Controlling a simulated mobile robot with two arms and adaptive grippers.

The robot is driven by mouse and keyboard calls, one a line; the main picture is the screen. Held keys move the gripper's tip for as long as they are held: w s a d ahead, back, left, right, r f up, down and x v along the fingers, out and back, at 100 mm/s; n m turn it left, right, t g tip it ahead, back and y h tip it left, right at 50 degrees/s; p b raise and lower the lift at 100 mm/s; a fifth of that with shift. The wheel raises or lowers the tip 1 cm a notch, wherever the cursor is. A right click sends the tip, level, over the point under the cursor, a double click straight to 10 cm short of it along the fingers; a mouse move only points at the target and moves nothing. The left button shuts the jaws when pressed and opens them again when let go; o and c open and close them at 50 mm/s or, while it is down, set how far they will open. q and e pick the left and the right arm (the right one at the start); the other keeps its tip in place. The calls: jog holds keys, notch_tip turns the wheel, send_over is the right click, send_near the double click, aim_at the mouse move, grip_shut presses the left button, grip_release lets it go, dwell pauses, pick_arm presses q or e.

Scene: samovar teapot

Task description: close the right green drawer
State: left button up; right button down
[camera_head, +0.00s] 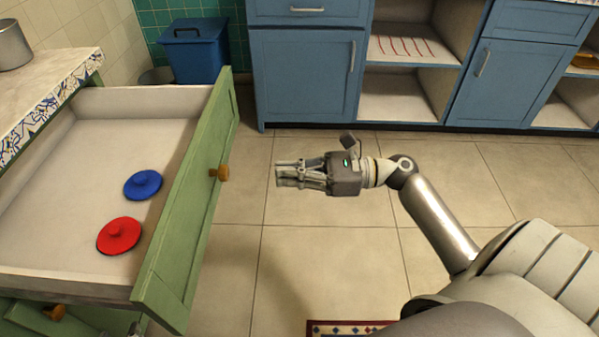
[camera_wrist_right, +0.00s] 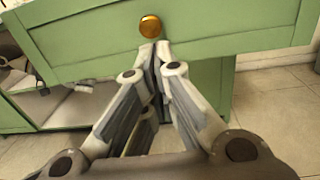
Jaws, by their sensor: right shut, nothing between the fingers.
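The green drawer (camera_head: 186,205) stands pulled open at the left of the head view, with a round wooden knob (camera_head: 220,173) on its front. Its white inside holds a blue lid (camera_head: 143,185) and a red lid (camera_head: 119,235). My right gripper (camera_head: 278,174) is shut and empty, to the right of the knob and apart from it, pointing at the drawer front. In the right wrist view the closed fingertips (camera_wrist_right: 154,46) appear just below the knob (camera_wrist_right: 150,26) on the green front (camera_wrist_right: 215,30). My left gripper is not in view.
A counter (camera_head: 48,92) with a metal pot (camera_head: 12,46) stands above the drawer. Blue cabinets (camera_head: 305,75) and a blue bin (camera_head: 195,50) are at the back. A patterned rug (camera_head: 345,328) lies at the bottom. Tiled floor (camera_head: 300,250) is clear between the drawer and my right arm.

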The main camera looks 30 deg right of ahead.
jog(key=x, duration=0.8)
jog(key=shift+w+a, duration=0.2)
jog(key=shift+a, duration=0.05)
